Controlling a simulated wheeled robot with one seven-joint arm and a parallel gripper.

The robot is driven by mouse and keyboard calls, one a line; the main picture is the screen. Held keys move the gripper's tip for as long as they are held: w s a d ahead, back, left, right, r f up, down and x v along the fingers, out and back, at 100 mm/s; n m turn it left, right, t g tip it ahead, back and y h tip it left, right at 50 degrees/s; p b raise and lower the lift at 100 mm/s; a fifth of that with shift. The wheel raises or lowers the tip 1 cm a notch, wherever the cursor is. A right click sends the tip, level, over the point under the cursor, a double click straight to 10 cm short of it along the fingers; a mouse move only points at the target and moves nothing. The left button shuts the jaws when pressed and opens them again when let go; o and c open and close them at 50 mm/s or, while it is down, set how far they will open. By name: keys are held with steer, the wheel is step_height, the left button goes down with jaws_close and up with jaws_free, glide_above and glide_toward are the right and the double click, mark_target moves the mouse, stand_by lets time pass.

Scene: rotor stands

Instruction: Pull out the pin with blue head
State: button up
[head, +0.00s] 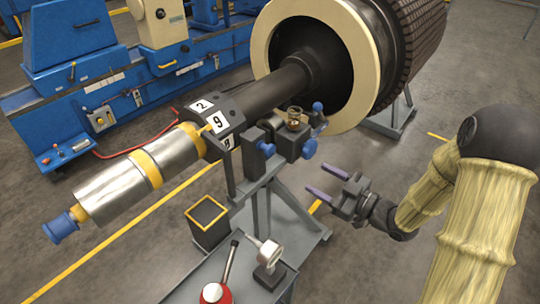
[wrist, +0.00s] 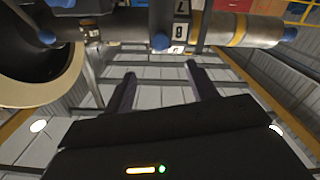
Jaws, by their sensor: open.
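Several blue heads show on the stand fittings in the head view: one (head: 310,147) on the right side of the dark block, one (head: 267,149) on its left front, and a small upright one (head: 318,107) behind. I cannot tell for certain which is the pin's head. My gripper (head: 318,178) is open and empty, to the right of and below the block, apart from it. In the wrist view a blue head (wrist: 161,42) lies ahead of the gap between my open fingers (wrist: 161,72). Another blue knob (wrist: 47,37) is at upper left. Pin shafts are hidden.
The rotor (head: 284,84) with its cream ring and numbered collar (head: 219,122) rests above the grey stand (head: 290,222). Floor right of the stand is clear.

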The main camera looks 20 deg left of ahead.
mark_target(272, 152)
stand_by(0.3)
steer(key=p+x, duration=0.2)
steer(key=x, duration=1.5)
steer(key=shift+a+p, duration=0.25)
steer(key=shift+p, duration=0.15)
